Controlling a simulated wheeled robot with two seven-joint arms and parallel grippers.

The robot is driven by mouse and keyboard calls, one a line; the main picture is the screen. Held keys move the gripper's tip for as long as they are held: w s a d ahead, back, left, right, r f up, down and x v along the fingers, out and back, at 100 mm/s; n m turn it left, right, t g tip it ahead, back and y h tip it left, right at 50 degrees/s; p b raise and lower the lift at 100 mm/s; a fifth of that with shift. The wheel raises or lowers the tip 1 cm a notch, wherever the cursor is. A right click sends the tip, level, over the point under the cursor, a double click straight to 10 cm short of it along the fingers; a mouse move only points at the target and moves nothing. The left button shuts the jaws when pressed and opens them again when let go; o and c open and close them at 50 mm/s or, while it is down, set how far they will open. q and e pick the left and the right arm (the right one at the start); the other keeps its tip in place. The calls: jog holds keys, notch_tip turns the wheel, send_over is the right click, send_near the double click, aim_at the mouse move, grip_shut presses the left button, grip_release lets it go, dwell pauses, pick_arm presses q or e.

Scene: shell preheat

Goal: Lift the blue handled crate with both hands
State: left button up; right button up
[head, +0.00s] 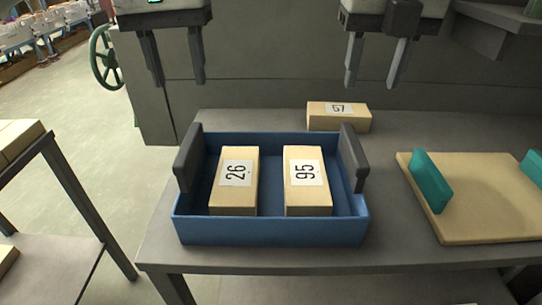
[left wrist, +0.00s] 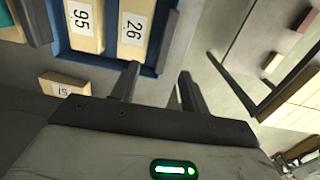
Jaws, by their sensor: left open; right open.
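The blue crate (head: 270,232) sits on the grey table in the middle of the head view. It has two dark upright handles, the left one (head: 188,158) and the right one (head: 353,155). Inside lie two tan boxes, marked 26 (head: 233,195) and 95 (head: 307,195). My left gripper (head: 178,83) is open and empty, above and beyond the crate's left side. My right gripper (head: 375,85) is open and empty, above and beyond its right side. In the left wrist view, part of the crate (left wrist: 148,70) shows beyond the open left fingers (left wrist: 158,82).
A tan box marked 57 (head: 338,117) lies on the table (head: 265,262) behind the crate. A tan board (head: 490,215) with teal handles (head: 432,181) lies at the right. Another table with tan boxes (head: 20,138) stands at the left, across a floor gap. A green handwheel (head: 105,57) is at the back left.

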aim_at(187, 141)
pick_arm(q)
jog(key=shift+a+r, duration=0.4)
jog(key=shift+r, duration=0.05)
pick_arm(e)
jog(key=shift+r, duration=0.1)
pick_arm(q)
jog(key=shift+s, duration=0.15)
pick_arm(e)
jog(key=shift+s, duration=0.15)
pick_arm(q)
jog(key=shift+f, duration=0.1)
notch_tip(187, 141, down, 16)
jog(key=shift+r, duration=0.1)
pick_arm(e)
jog(key=f, duration=0.5)
jog(key=w+f, duration=0.1)
jog(key=f, duration=0.4)
jog(key=w+f, duration=0.1)
jog(key=f, duration=0.5)
pick_arm(q)
grip_shut()
pick_arm(e)
jog(key=shift+r, duration=0.1)
grip_shut()
